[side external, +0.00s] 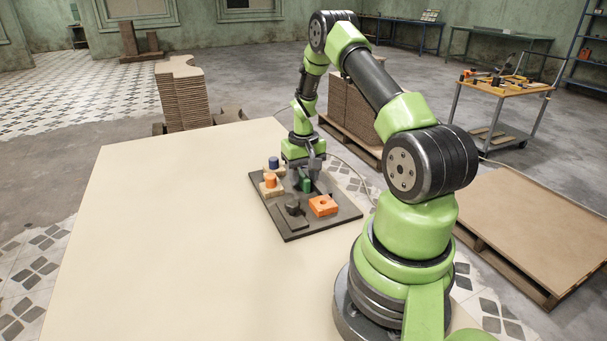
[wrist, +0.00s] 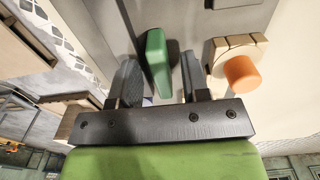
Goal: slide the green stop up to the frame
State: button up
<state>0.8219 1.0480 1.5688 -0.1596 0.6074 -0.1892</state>
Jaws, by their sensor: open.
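The green stop (side external: 305,185) stands on a dark grey board (side external: 290,233) on the table. In the wrist view the green stop (wrist: 157,62) is an upright block between the two fingers of my gripper (wrist: 159,68), with a gap visible on each side. The fingers are open and point down at the board; in the side view my gripper (side external: 306,168) is right over the stop and partly hides it. I cannot tell for sure which part is the frame.
Beside the stop are a wooden block with an orange peg (side external: 270,182), a blue peg (side external: 273,163), an orange block (side external: 323,205) and a dark knobbed block (side external: 293,207). The pale table (side external: 170,210) is clear to the left. Stacked boards (side external: 183,95) stand behind it.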

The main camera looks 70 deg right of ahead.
grip_shut()
jog(key=shift+s+d, duration=0.55)
grip_release()
notch_tip(320, 180, up, 10)
dwell(0.5)
